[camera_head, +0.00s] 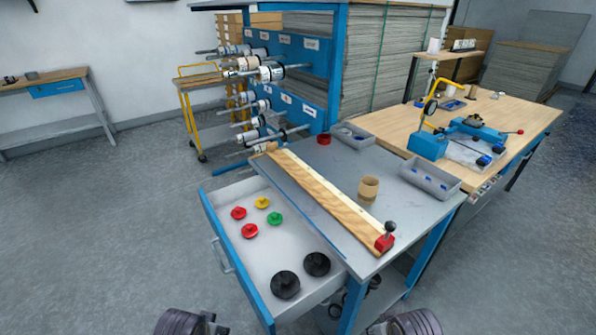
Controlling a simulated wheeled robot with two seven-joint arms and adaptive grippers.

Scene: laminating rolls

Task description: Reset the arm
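The dark end of my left arm (188,322) shows at the bottom edge, left of the open drawer. The dark end of my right arm (407,322) shows at the bottom edge, right of the drawer and in front of the workbench. Both are cut off by the frame, and I cannot make out fingertips or whether either gripper is open. Nothing is visibly held by either arm. Both are apart from the objects on the bench and in the drawer.
The open drawer (262,303) holds red, yellow and green knobs and two black discs. The grey workbench (310,156) bears a wooden board (325,196), a wooden cup (369,188) and grey trays. A blue roll rack (285,45) stands behind. The floor at left is clear.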

